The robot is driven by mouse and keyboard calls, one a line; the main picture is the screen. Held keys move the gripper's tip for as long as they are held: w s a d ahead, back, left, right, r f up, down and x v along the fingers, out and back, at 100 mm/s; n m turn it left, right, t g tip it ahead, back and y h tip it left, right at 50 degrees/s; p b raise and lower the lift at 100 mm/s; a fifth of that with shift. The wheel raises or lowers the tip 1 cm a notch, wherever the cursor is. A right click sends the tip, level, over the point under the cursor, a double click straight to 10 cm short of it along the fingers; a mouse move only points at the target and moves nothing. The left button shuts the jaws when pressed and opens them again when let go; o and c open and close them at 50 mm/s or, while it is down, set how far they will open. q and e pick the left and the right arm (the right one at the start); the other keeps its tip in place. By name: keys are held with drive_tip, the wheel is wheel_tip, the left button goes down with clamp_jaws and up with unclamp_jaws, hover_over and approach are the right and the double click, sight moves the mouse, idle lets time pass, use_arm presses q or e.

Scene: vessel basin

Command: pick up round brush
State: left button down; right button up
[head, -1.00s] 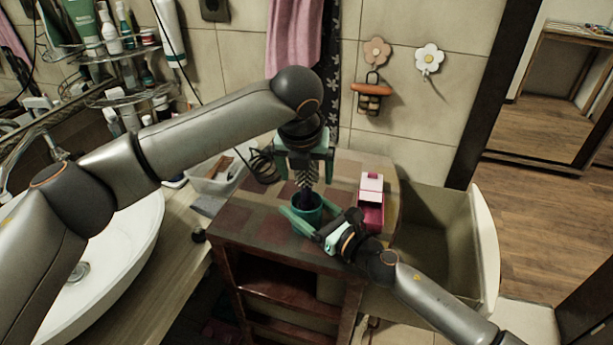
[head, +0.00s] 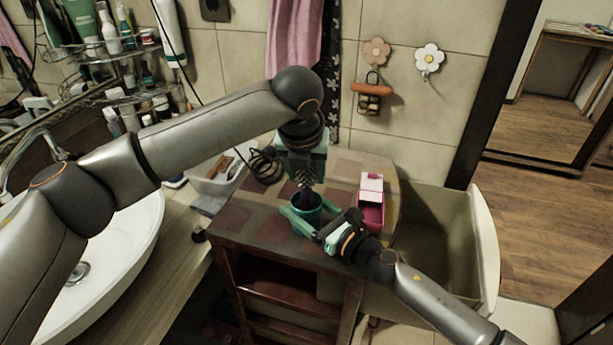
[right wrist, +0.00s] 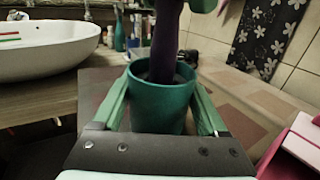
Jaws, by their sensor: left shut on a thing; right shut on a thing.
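The round brush (head: 305,181) stands upright, bristles up, with its dark purple handle down in a green cup (head: 307,210). My left gripper (head: 304,168) is directly above the cup, shut on the brush from above. My right gripper (head: 309,222) is shut on the green cup, one finger on each side of it. In the right wrist view the purple handle of the brush (right wrist: 165,45) enters the cup (right wrist: 162,98), and a bit of my left gripper shows at the top. The handle's lower end is hidden inside the cup.
The cup is on a dark wooden cabinet (head: 265,237). A pink and white box (head: 371,203) stands to its right, beside an open bin (head: 440,235). A white sink (head: 125,245) and a clear tray (head: 217,180) lie to the left.

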use_arm(q)
drive_tip(key=shift+r, duration=0.15)
wheel_tip(320, 180, up, 10)
drive_tip(key=shift+f, duration=0.1)
idle(0.4)
use_arm(e)
drive_tip(key=o, duration=1.3)
drive_tip(key=shift+c, duration=0.2)
